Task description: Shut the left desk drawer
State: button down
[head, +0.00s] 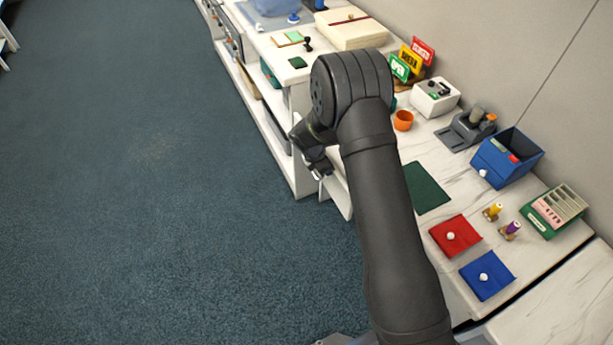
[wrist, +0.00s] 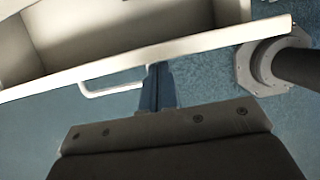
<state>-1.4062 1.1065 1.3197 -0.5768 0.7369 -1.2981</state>
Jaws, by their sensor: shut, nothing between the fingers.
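The white desk drawer (wrist: 215,44) stands open in the wrist view, its hollow inside showing at the top. A pale bar handle (wrist: 110,90) sticks out from its front. My gripper (wrist: 159,68) is shut and empty, its fingertips at the drawer's front panel just right of the handle. I cannot tell whether they touch the panel. In the head view my gripper (head: 321,173) is on the aisle side of the desk, beside the white drawer front (head: 339,198). My arm hides most of the drawer there.
The desk top holds a dark green mat (head: 426,188), a red pouch (head: 455,236), a blue pouch (head: 487,276), a blue bin (head: 507,158) and an orange cup (head: 403,120). A cream box (head: 350,29) lies farther back. The carpet (head: 150,190) to the left is clear.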

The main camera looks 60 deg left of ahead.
jog(key=w, duration=0.7)
jog(key=shift+w, duration=0.4)
jog(key=shift+s, duration=0.15)
